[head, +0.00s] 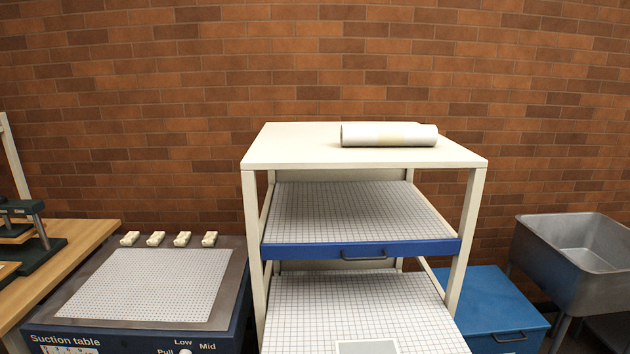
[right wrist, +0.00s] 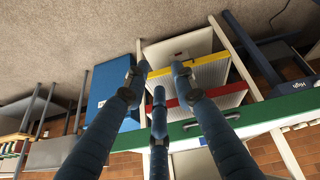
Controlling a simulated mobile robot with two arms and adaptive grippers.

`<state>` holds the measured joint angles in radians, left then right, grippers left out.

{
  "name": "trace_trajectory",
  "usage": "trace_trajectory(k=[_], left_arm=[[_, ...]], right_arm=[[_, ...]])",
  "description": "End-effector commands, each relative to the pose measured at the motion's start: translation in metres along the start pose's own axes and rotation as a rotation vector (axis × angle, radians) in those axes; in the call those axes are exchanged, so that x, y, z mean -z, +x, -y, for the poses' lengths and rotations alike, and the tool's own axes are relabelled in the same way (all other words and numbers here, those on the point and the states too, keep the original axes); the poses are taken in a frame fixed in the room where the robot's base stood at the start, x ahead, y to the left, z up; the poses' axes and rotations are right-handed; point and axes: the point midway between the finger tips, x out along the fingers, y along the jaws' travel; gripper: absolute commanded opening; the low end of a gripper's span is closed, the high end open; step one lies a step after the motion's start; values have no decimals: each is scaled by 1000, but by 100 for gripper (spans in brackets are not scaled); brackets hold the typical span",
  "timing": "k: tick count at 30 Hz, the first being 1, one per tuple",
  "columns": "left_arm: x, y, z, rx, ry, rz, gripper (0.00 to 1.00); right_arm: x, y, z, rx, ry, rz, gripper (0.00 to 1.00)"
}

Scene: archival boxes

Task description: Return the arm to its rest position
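My right gripper (right wrist: 159,80) shows in the right wrist view as three dark blue fingers. The fingers stand apart with nothing held between them. Neither arm nor gripper shows in the head view, and my left gripper is in no frame.
A white rack (head: 262,150) with wire-mesh shelves stands ahead, with a white roll (head: 390,134) on top. A suction table (head: 60,325) and wooden bench (head: 92,240) are left. A blue cabinet (head: 490,290) and metal sink (head: 560,255) are right. A green bar (right wrist: 275,110) crosses the wrist view.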

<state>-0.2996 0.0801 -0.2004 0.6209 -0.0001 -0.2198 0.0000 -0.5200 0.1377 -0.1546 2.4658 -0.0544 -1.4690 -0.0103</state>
Motion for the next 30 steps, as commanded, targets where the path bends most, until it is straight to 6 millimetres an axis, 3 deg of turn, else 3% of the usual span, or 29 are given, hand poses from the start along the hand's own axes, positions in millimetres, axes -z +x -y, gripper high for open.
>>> trace_trajectory(k=[3,5,11,17,20,24,30], left_arm=[[0,0,0,0,0,1,42],[0,0,0,0,0,1,42],[-1,0,0,0,0,3,42],[-1,0,0,0,0,3,42],[-1,0,0,0,0,3,42],[-1,0,0,0,0,3,42],[-1,0,0,0,0,2,42]], right_arm=[[-45,-4,8,40,41,126,26],[-61,-1,12,54,55,174,26],[-75,62,18,55,47,191,26],[-111,132,27,62,40,222,26],[-142,174,33,66,36,243,26],[-199,228,42,70,29,275,26],[-295,276,53,78,16,321,26]])
